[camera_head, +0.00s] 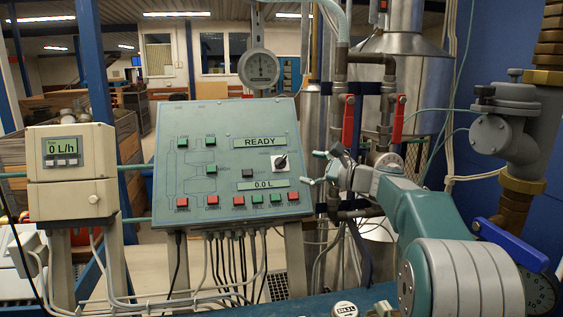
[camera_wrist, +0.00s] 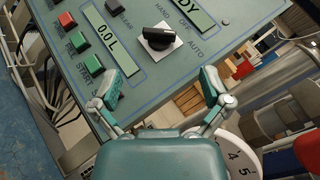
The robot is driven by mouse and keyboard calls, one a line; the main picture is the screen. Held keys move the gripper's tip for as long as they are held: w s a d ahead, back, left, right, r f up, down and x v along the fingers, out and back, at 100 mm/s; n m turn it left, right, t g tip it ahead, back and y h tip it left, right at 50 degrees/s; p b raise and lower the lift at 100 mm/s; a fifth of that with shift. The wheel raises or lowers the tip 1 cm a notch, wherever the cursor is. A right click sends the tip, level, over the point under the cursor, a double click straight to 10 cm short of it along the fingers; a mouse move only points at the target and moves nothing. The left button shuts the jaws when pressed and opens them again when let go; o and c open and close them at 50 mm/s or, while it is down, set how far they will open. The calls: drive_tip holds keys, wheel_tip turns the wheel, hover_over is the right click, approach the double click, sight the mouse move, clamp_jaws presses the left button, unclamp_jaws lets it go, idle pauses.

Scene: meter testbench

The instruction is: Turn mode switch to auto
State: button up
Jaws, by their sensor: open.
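The mode switch (camera_head: 280,162) is a black knob on a white square plate on the right side of the sloped green control panel (camera_head: 222,120). In the wrist view the knob (camera_wrist: 158,38) is near the top centre, with HAND, OFF and AUTO printed around it. Which label it points to is hard to tell. My gripper (camera_head: 314,168) is to the right of the switch in the head view. In the wrist view my gripper (camera_wrist: 162,84) has its two fingers spread wide, with nothing between them. The knob lies beyond the fingertips, untouched.
The panel shows a READY display (camera_head: 259,142), a 0.0 L display (camera_head: 248,184) and red and green buttons (camera_head: 238,200). Pipes with red valve handles (camera_head: 398,118) stand behind my arm. A 0 L/h meter (camera_head: 71,152) is at left.

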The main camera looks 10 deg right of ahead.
sight(283, 161)
drive_tip(key=x, duration=0.8)
drive_tip(key=shift+w+a, duration=0.25)
drive_tip(key=shift+a, duration=0.05)
drive_tip(key=c, duration=1.1)
